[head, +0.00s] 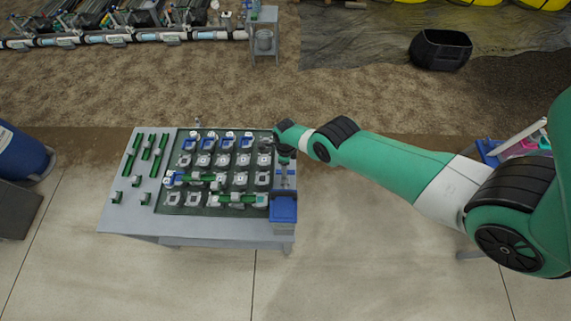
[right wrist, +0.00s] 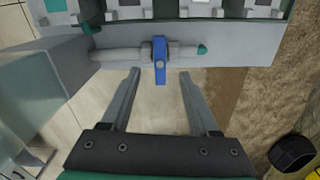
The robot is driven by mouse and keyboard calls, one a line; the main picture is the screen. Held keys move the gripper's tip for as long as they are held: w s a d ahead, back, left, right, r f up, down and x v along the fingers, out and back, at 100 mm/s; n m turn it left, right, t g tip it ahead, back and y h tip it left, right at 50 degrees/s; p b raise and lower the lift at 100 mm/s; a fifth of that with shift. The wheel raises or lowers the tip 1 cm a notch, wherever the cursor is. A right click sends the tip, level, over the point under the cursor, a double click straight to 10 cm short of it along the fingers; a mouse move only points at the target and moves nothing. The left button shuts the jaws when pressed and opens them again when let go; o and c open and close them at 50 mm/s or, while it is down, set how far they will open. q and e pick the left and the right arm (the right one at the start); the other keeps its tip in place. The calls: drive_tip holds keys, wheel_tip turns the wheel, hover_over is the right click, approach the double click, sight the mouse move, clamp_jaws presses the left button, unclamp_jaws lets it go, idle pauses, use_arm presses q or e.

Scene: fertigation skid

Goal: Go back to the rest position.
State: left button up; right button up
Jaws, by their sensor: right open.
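My right arm comes in from the right in the head view. Its gripper (head: 285,180) hangs over the right edge of the grey table (head: 150,220). In the right wrist view the gripper (right wrist: 160,72) is open, with nothing held between its fingers. A grey pipe piece with a blue valve handle (right wrist: 160,62) and a green end lies along the table edge ahead of the fingertips. The handle shows between the fingers; I cannot tell how far it is from them. My left gripper is not in view.
A green board (head: 222,160) with several grey and blue holders and green pipes covers much of the table. Loose green pipes (head: 147,154) lie at its left. A blue bin (head: 284,208) is at the right corner. A blue barrel (head: 20,152) stands left; floor in front is clear.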

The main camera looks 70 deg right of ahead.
wheel_tip(320, 180, up, 3)
drive_tip(key=shift+r+p, duration=0.1)
drive_tip(key=shift+p, duration=0.8)
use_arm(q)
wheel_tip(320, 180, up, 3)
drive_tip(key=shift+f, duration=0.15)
use_arm(e)
drive_tip(key=shift+f, duration=0.2)
